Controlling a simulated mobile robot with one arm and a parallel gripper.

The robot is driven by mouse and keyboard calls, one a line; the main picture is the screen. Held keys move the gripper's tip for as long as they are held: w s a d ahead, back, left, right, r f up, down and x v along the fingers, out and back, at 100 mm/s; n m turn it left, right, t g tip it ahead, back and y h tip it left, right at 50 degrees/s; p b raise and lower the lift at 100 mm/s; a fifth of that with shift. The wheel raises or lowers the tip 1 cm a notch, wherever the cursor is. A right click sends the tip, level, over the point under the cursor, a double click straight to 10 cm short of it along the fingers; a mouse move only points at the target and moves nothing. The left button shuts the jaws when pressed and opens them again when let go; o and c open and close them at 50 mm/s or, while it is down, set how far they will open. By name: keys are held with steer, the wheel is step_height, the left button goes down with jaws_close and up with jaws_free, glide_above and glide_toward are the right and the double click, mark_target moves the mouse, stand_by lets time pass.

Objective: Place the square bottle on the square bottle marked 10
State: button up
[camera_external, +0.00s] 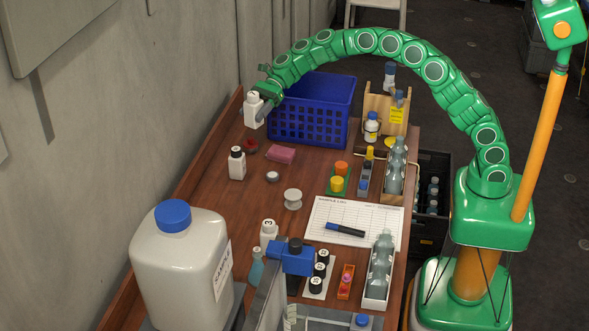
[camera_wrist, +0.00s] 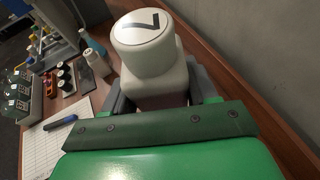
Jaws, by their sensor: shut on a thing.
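My gripper (camera_external: 264,94) is shut on a white square bottle (camera_external: 254,111), at the far left part of the table beside the blue crate. The bottle looks upright and raised above the tabletop. In the wrist view the held bottle (camera_wrist: 155,75) fills the space between the fingers, and its white cap bears a dark 7. Another white bottle (camera_external: 268,233) with a marked white cap stands farther forward, partly hidden.
The blue crate (camera_external: 312,108) stands just right of my gripper. A pink block (camera_external: 281,154), a dark red item (camera_external: 250,146) and a small round jar (camera_external: 272,176) lie near the black-capped bottle. A large container (camera_external: 180,265) blocks the front left. The wall runs along the left.

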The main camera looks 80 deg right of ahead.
steer(key=shift+w+a+f, duration=0.15)
steer(key=shift+w+f, duration=0.3)
steer(key=shift+w, duration=0.35)
steer(key=shift+w+a+f, duration=0.15)
steer(key=shift+w+f, duration=1.05)
steer(key=shift+f, duration=0.2)
steer(key=shift+w+a+f, duration=0.1)
steer(key=shift+w+f, duration=1.1)
steer(key=shift+f, duration=0.2)
steer(key=shift+w+f, duration=0.15)
steer(key=shift+f, duration=1.5)
steer(key=shift+f, duration=0.1)
steer(key=o, duration=1.2)
